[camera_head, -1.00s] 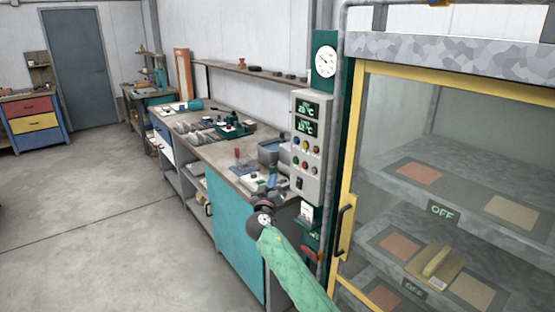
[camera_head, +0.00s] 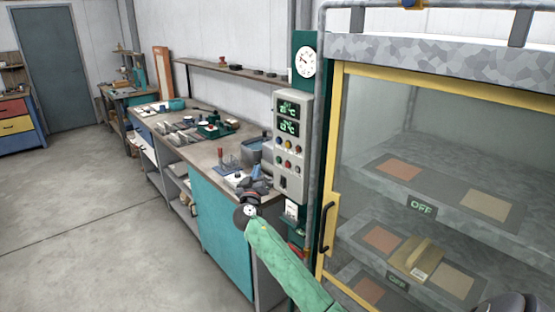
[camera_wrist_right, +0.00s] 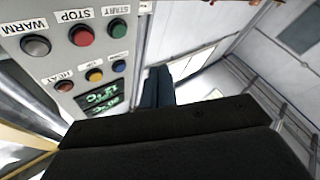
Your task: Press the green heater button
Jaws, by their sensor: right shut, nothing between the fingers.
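The grey control panel (camera_head: 290,184) stands upright beside the yellow-framed cabinet. Its green button (camera_head: 277,160) is in the lower button row, left of a red one. In the right wrist view the panel appears upside down, and the green button (camera_wrist_right: 117,28) is labelled START. A red STOP button (camera_wrist_right: 82,35) and a grey WARM button (camera_wrist_right: 36,45) share its row. My right gripper (camera_head: 260,184) is shut and empty, low and left of the panel, apart from the buttons. Its dark fingers (camera_wrist_right: 160,88) show in the wrist view. My left gripper is not in view.
The glass-doored cabinet (camera_head: 334,160) stands right of the panel, its shelf signs reading OFF. A workbench (camera_head: 217,151) with several tools runs along the wall at left. The floor (camera_head: 90,215) at left is clear.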

